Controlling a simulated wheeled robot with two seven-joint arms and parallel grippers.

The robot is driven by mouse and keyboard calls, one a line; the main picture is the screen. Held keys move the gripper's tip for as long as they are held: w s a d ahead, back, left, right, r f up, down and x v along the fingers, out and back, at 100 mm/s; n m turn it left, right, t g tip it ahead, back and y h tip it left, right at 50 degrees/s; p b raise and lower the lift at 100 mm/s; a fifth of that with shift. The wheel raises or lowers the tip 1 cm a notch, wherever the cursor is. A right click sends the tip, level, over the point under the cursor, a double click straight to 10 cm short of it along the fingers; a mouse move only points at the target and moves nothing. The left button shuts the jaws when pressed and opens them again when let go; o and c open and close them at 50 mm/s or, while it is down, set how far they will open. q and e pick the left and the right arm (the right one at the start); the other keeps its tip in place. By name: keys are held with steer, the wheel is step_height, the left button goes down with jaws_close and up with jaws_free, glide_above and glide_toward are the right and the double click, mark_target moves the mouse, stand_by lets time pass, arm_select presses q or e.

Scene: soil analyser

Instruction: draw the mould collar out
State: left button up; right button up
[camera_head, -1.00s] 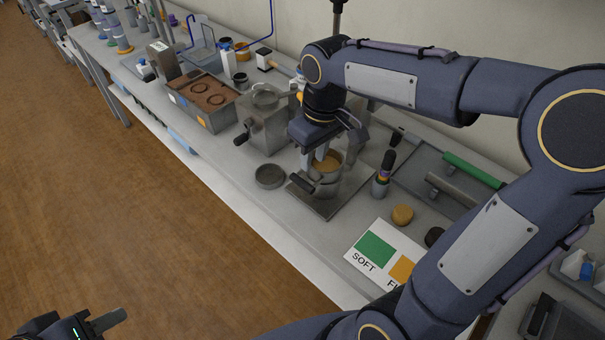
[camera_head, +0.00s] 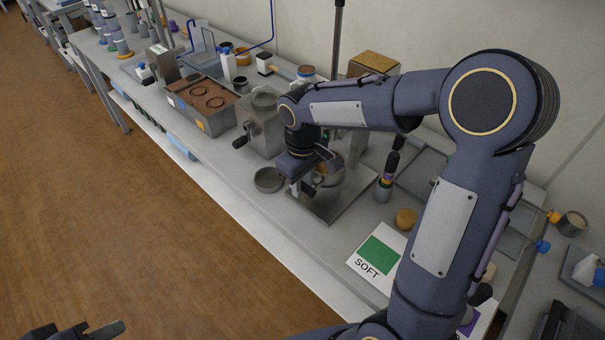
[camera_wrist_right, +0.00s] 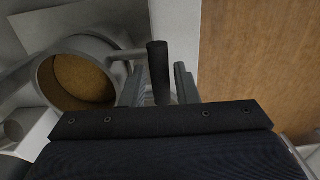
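The mould collar looks like a round metal ring with a stubby black side handle. Its ring (camera_head: 331,172) stands on a grey plate (camera_head: 326,212) on the bench, partly hidden by my right wrist. In the right wrist view the ring (camera_wrist_right: 46,78) is at the left with brown soil (camera_wrist_right: 84,80) inside, and the black handle (camera_wrist_right: 158,72) sticks up at its right. My right gripper (camera_wrist_right: 162,76) has its fingers on either side of the handle, with a visible gap at the right finger. My left gripper (camera_head: 92,331) is only partly in view at the bottom left, away from the bench.
A round metal dish (camera_head: 268,180) sits just left of the plate. A grey machine with a crank (camera_head: 263,128) stands behind it.

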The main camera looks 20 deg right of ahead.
steer(key=shift+c, duration=0.2)
jaws_close()
steer(key=shift+c, duration=1.9)
jaws_free()
jaws_close()
steer(key=shift+r+p, duration=0.7)
steer(key=shift+r, duration=0.05)
steer(key=shift+r+p, duration=1.5)
steer(key=shift+r, duration=0.25)
